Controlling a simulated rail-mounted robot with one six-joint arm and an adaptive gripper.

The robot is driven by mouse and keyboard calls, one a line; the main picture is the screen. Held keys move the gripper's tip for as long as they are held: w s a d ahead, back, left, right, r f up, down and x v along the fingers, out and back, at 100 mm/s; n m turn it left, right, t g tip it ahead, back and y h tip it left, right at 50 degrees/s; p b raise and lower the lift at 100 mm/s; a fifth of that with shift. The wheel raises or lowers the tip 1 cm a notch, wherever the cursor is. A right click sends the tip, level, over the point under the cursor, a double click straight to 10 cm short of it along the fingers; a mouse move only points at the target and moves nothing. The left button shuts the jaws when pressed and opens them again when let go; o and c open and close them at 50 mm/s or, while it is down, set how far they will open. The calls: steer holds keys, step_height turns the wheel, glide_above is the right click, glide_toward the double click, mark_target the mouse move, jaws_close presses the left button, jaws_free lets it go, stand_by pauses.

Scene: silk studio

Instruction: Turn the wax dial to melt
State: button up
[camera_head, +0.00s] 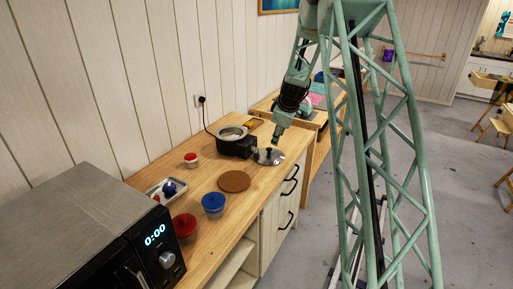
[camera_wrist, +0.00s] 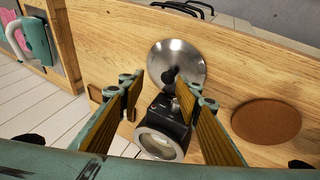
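The black wax pot (camera_head: 236,145) with a pale metal bowl stands on the wooden counter; it also shows in the wrist view (camera_wrist: 150,120). A small grey part that looks like the wax dial (camera_wrist: 176,104) shows on the pot's side facing the lid, close to my right finger; its setting cannot be read. A round metal lid (camera_wrist: 184,58) with a black knob lies next to the pot; the head view shows it too (camera_head: 272,161). My gripper (camera_wrist: 160,93) is open and empty above the pot, its fingers apart on either side. In the head view, my gripper (camera_head: 277,134) hangs just above the lid.
A brown round mat (camera_head: 234,181), a blue bowl (camera_head: 213,205), a red bowl (camera_head: 184,228), a small red-and-white pot (camera_head: 191,160) and a tray (camera_head: 153,193) stand on the counter. A microwave (camera_head: 140,245) is at the near end. A power cord runs to the wall.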

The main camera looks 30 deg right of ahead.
steer(key=y, duration=0.2)
glide_toward(256, 148)
steer(key=v, duration=0.5)
steer(key=shift+w+f, duration=0.1)
steer(key=shift+w, duration=0.1)
steer(key=shift+f, duration=0.1)
steer(key=shift+x, duration=6.85)
steer(key=shift+s, duration=0.1)
steer(key=c, duration=0.9)
steer(key=shift+o, duration=0.2)
